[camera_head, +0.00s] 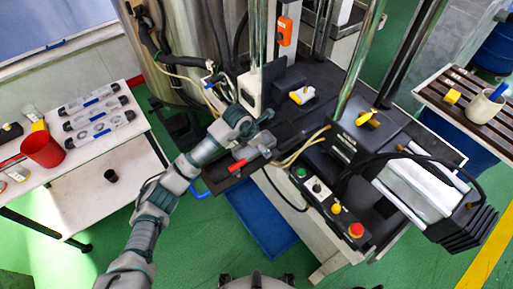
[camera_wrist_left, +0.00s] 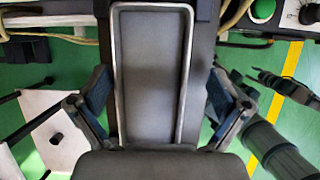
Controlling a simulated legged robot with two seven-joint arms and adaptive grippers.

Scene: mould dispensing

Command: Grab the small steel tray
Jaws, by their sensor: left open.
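The small steel tray (camera_wrist_left: 150,75) is a long grey rectangle with a bright raised rim. It fills the middle of the left wrist view and lies on a dark bar-like surface. My left gripper (camera_wrist_left: 158,88) is open, with one finger on each side of the tray's near part. No clear contact with the rim shows. In the head view my left gripper (camera_head: 249,146) is at the front of the machine, and the tray there is too small and covered to make out well.
A control box with a red button (camera_head: 356,230) stands right of the gripper. A red handle (camera_head: 257,163) and hoses are close by. A white table (camera_head: 110,160) with a red cup (camera_head: 42,149) is at the left. A slatted table (camera_head: 455,105) is at the right.

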